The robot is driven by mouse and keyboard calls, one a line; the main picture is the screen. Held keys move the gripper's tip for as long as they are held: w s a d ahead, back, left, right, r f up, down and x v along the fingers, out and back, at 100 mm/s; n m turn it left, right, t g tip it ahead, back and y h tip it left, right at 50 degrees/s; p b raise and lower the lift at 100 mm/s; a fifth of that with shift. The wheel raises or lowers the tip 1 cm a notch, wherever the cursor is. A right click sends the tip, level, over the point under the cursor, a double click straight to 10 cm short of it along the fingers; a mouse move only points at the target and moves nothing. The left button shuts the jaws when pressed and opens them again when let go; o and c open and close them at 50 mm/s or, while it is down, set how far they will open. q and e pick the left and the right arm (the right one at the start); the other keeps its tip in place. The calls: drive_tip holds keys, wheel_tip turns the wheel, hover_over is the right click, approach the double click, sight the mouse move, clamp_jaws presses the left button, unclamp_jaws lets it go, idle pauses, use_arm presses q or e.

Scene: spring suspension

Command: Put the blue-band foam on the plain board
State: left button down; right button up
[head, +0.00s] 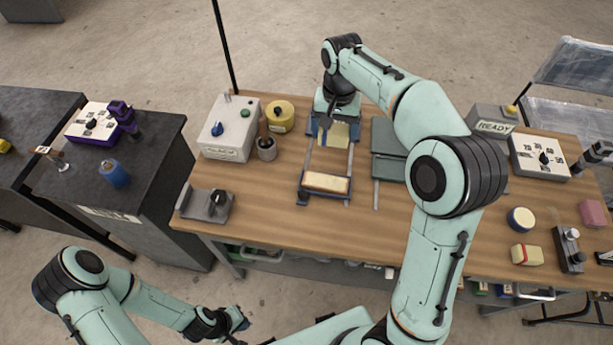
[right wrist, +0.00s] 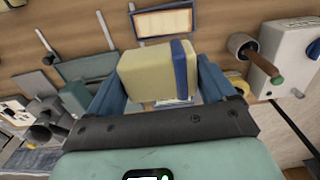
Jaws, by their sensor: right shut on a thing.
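The blue-band foam (right wrist: 147,74), a pale yellow block with a dark blue stripe near one end, is between the blue fingers of my right gripper (right wrist: 162,80), which is shut on it. In the head view the foam (head: 336,136) shows just below my right gripper (head: 334,126), over the far end of a two-rail frame. A plain cream board (head: 326,182) sits at the near end of this frame; it also shows in the right wrist view (right wrist: 162,23), apart from the foam. My left gripper (head: 235,320) is off the table's front edge; its jaws are unclear.
A white box with knobs (head: 228,128), a yellow round tin (head: 280,116) and a cup with a handled tool (head: 266,148) stand left of the frame. A grey-green panel (head: 388,150) lies right of it. A red-band block (head: 526,255) is at the right.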

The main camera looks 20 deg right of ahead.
drive_tip(key=shift+w+a, duration=0.2)
drive_tip(key=shift+a, duration=0.05)
drive_tip(key=shift+w+a+f, duration=0.1)
drive_tip(key=shift+f, duration=0.15)
drive_tip(key=b, duration=0.2)
hover_over(326, 180)
wheel_tip(326, 180, down, 15)
drive_tip(key=shift+r, duration=0.15)
drive_tip(key=shift+f, duration=2.35)
use_arm(q)
drive_tip(key=f, duration=0.1)
drive_tip(key=s+f, duration=0.1)
drive_tip(key=s, duration=0.1)
drive_tip(key=shift+s+a+f, duration=0.1)
drive_tip(key=shift+a+f, duration=0.15)
drive_tip(key=shift+f, duration=0.15)
use_arm(e)
drive_tip(key=shift+f, duration=0.1)
